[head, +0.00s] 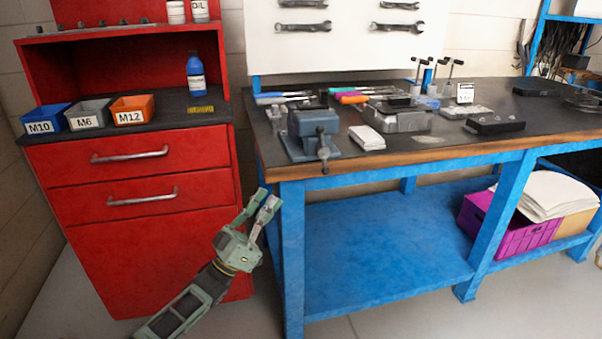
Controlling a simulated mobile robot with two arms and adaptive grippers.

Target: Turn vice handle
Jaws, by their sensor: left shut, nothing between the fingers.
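A blue-grey bench vice (308,132) is mounted at the left front corner of the dark workbench top. Its handle (323,150) hangs at the front of the vice, over the bench's wooden edge. My left gripper (268,200) is low, in front of the red cabinet and left of the bench's front leg. It points up and to the right, is shut and empty, and is apart from the vice and handle. My right gripper is out of view.
The workbench (440,149) has a blue frame and lower shelf. Tools and a white block (366,138) lie right of the vice. The red cabinet (150,240) stands left, with bins and a blue bottle (195,75) on it. A purple crate (520,237) sits on the lower shelf.

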